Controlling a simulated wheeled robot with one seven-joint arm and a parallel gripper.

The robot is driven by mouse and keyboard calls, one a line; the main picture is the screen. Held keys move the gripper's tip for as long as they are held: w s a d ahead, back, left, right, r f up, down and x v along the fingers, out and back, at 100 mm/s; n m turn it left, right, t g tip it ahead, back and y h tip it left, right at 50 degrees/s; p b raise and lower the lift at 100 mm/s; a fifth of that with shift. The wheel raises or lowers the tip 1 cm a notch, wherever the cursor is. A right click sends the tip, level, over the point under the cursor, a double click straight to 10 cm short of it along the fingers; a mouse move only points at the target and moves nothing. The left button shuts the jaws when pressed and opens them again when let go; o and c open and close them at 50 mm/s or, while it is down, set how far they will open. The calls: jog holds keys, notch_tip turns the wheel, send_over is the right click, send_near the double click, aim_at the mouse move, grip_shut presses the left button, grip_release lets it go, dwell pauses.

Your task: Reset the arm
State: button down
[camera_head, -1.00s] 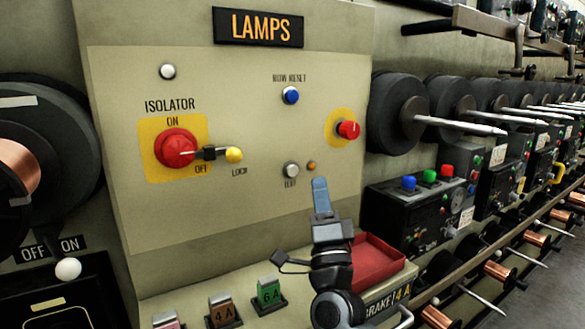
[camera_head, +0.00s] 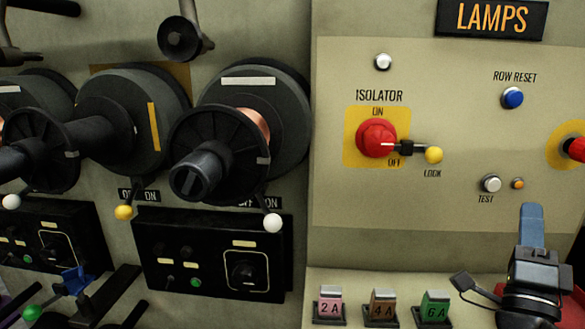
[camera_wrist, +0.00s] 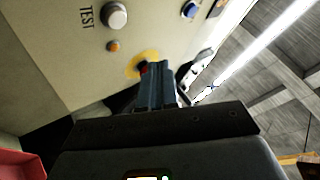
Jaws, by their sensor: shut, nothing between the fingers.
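My gripper (camera_head: 531,226) is at the lower right of the head view, its blue-grey fingers together and pointing up, with nothing between them. It is in front of the lamps panel (camera_head: 440,210), below the white TEST button (camera_head: 491,184) and the small orange lamp (camera_head: 518,184). In the wrist view my gripper (camera_wrist: 157,82) shows its closed fingers in line with a red knob on a yellow disc (camera_wrist: 143,66). I cannot tell whether they touch anything.
The red isolator knob (camera_head: 377,139) has a yellow lock piece (camera_head: 434,155) beside it. Breaker tabs labelled 2A (camera_head: 330,305), 4A (camera_head: 382,306) and 6A (camera_head: 435,307) stand on the ledge below. Spools (camera_head: 205,165) jut out at left. A red tray (camera_wrist: 22,164) is low in the wrist view.

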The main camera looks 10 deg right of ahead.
jog(key=s+a+f+n+y, duration=1.2)
jog(key=s+a+f+n, duration=0.15)
jog(key=s+f, duration=0.2)
jog(key=s+a+f+n+g+y, duration=0.1)
jog(key=s+a+n, duration=0.3)
jog(key=s, duration=0.5)
jog(key=s+a+f+n+g+y, duration=0.1)
jog(key=s+a+n+g+y, duration=0.2)
jog(key=s, duration=0.6)
jog(key=a+n+g, duration=0.1)
jog(key=n, duration=0.1)
jog(key=shift+s+n+g, duration=0.3)
jog(key=shift+s+n, duration=0.05)
jog(key=c, duration=1.8)
grip_release()
jog(key=shift+f, duration=0.1)
